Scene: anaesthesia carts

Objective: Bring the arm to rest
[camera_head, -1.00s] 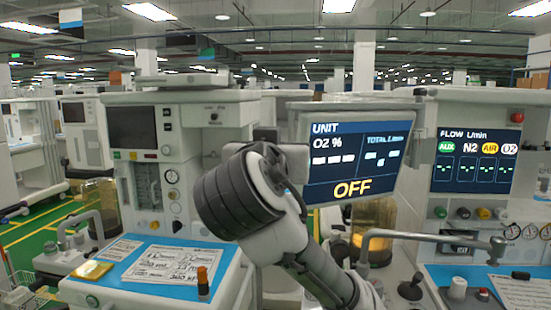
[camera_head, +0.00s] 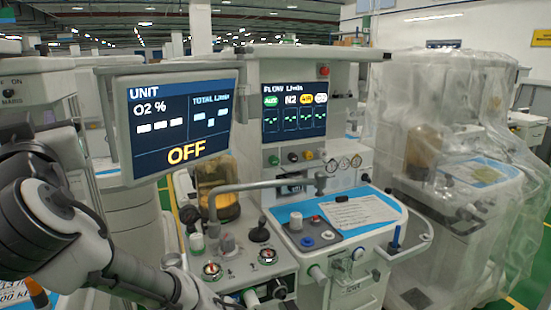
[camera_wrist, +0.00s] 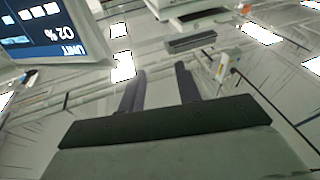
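My gripper (camera_wrist: 160,90) shows in the wrist view with its two dark fingers apart and nothing between them. Behind the fingers is a pale, streaked background, with part of the unit's screen at the upper left. In the head view my arm reaches in along the left edge, bent, with its lower link running down toward the bottom. My gripper cannot be made out in the head view.
The unit's screen (camera_head: 185,125) reads OFF, just right of my arm. A plastic-covered cart (camera_head: 440,150) stands at right.

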